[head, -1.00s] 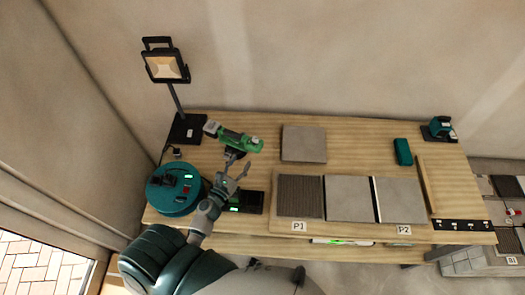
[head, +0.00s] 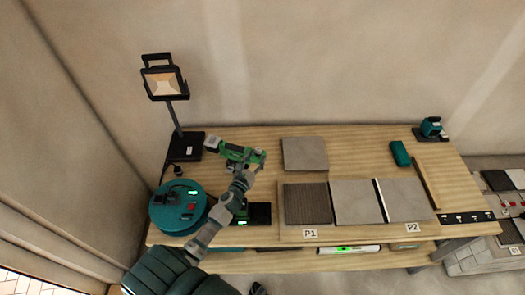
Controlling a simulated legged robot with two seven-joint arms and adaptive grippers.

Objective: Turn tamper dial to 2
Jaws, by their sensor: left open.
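A green power tool with a grey end (head: 240,155), which looks like the tamper, is at the left part of the bench, near the lamp base. Its dial is too small to make out. My left gripper (head: 247,171) is open at the near side of the tool, by its right half. The fingers overlap the tool's lower edge in the picture, and I cannot tell whether they touch it. My wrist hides part of a black device with a green display (head: 260,214) below. My right gripper is out of view.
A round teal device (head: 178,207) stands at the bench's left front, close to my left forearm. A work lamp (head: 164,84) stands behind it. Grey tiles (head: 357,203), a loose tile (head: 305,154) and a teal block (head: 400,154) lie to the right.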

